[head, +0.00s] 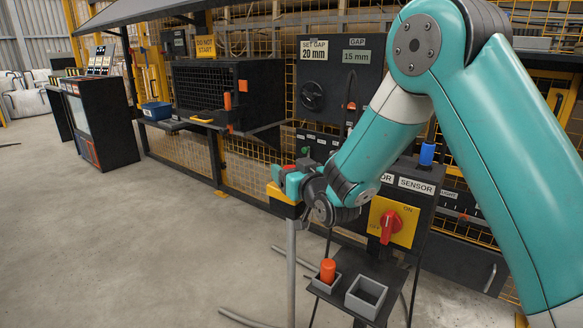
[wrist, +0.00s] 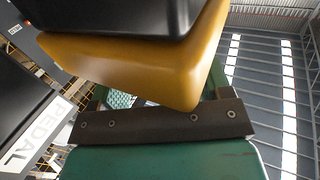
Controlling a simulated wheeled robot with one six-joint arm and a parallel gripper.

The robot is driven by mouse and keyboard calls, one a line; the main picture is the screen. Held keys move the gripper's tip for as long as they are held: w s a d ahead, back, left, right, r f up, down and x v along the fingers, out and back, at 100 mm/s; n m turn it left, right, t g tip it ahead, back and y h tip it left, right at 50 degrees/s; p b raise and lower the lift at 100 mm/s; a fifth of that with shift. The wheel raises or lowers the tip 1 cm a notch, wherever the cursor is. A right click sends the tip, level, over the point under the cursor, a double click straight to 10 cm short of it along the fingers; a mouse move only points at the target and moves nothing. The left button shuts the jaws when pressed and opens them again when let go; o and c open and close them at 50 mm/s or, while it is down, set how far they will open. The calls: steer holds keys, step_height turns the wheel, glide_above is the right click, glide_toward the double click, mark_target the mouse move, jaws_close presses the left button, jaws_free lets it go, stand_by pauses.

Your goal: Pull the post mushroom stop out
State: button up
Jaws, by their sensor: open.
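The post (head: 291,265) stands upright in front of the machine, with a yellow and black box (head: 284,197) at its top. A small red part, apparently the mushroom stop (head: 288,168), shows at the box's top, partly hidden by my gripper. My gripper (head: 290,178) is open at the top of the post. Its fingers are close around or beside the red part; I cannot tell which, nor whether they touch it. In the wrist view the yellow and black box (wrist: 140,60) fills the upper middle and hides the fingertips. The mushroom stop cannot be made out there.
A panel with a red rotary switch (head: 390,224) on a yellow plate stands right of the post. Below it a stand carries an orange peg (head: 327,270) in a grey tray and an empty grey tray (head: 366,297). Open concrete floor (head: 140,240) lies to the left.

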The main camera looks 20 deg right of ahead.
steer(key=shift+w, duration=0.2)
steer(key=shift+r, duration=0.1)
steer(key=c, duration=1.3)
steer(key=shift+r, duration=0.9)
steer(key=o, duration=1.3)
steer(key=shift+s, duration=0.1)
